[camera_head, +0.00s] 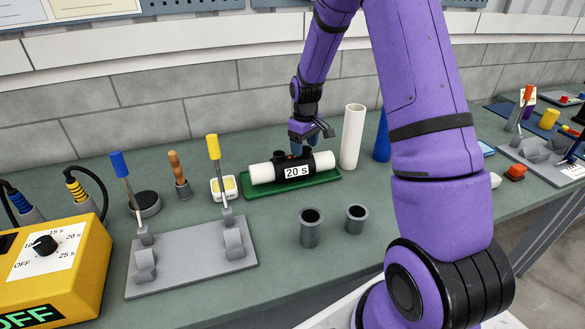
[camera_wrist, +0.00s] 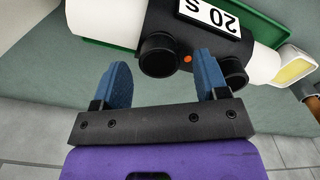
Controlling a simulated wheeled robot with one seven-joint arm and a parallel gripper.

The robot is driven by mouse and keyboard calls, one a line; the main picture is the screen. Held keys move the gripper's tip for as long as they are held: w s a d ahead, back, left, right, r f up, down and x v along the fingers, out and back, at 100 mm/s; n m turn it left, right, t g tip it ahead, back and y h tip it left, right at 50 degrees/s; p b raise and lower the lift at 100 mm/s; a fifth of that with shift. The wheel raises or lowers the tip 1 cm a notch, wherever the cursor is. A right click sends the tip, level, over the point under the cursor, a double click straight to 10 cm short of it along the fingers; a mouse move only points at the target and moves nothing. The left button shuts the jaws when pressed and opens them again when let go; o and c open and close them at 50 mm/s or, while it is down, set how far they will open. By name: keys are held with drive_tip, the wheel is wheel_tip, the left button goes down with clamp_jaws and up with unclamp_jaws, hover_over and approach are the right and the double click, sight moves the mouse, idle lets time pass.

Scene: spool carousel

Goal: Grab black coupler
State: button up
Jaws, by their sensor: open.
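The black coupler (camera_head: 291,169) is a black sleeve around a white pipe (camera_head: 262,174), with a "20 s" label on its front. It lies in a green tray (camera_head: 327,180) on the bench. In the wrist view the coupler (camera_wrist: 205,45) shows two round black terminals and a small orange dot. My gripper (camera_head: 303,146) is above and behind the coupler, pointing down. In the wrist view my gripper (camera_wrist: 165,85) has its two blue fingers apart with nothing between them. The fingertips are close to the coupler's terminals; I cannot tell whether they touch.
A white upright pipe (camera_head: 352,137) and a blue cylinder (camera_head: 382,138) stand right of the tray. Two grey cups (camera_head: 311,228) stand in front. A clamp plate with blue and yellow levers (camera_head: 190,262) and a yellow control box (camera_head: 50,262) are at left. A yellow sponge dish (camera_head: 224,188) sits by the tray.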

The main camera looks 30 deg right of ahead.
drive_tip(key=shift+f, duration=0.6)
drive_tip(key=shift+c, duration=0.4)
clamp_jaws()
drive_tip(key=shift+r, duration=0.15)
